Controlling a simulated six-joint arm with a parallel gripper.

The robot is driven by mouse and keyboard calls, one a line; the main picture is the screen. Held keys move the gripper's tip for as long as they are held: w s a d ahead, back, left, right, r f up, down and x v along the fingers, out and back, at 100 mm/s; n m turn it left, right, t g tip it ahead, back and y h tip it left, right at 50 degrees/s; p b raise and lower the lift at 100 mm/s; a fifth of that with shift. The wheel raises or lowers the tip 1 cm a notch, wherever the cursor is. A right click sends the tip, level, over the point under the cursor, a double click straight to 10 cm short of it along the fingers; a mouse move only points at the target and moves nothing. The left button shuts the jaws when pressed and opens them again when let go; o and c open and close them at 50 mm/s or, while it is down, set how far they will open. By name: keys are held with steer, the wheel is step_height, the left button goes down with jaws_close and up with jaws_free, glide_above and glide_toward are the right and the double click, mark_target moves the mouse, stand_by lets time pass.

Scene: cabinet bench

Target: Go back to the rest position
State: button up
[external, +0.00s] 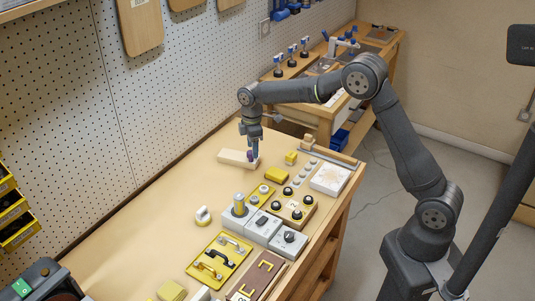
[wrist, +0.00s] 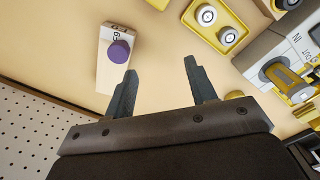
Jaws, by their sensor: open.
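My gripper (external: 250,155) points down over the far part of the bench, above a pale wooden block (external: 233,158). In the wrist view my gripper (wrist: 160,85) has its two fingers spread apart with nothing between them. The wooden block (wrist: 109,70) lies ahead of the left finger and carries a purple round knob (wrist: 118,51) and some printed marks. Whether a fingertip touches the block cannot be told. My arm reaches in from the right.
A yellow block (external: 290,158), a white box (external: 330,179), grey switch boxes (external: 262,227) and a yellow tray with handles (external: 218,258) stand along the bench's right side. A pegboard wall (external: 150,100) borders the left. The bench's left strip is clear.

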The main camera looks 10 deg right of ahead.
steer(key=shift+m, duration=0.3)
steer(key=s+a+f, duration=0.2)
steer(key=s+a, duration=0.1)
steer(key=a, duration=0.2)
steer(key=s+a+f, duration=0.3)
steer(key=a, duration=0.2)
steer(key=s+a+f, duration=0.3)
steer(key=a, duration=0.2)
steer(key=shift+f, duration=0.85)
steer(key=shift+r, duration=0.15)
steer(key=shift+r, duration=0.35)
steer(key=w+d+r, duration=0.4)
steer(key=d, duration=0.3)
steer(key=w+d+r, duration=0.4)
steer(key=w+d, duration=0.1)
steer(key=d, duration=0.3)
steer(key=shift+r, duration=0.4)
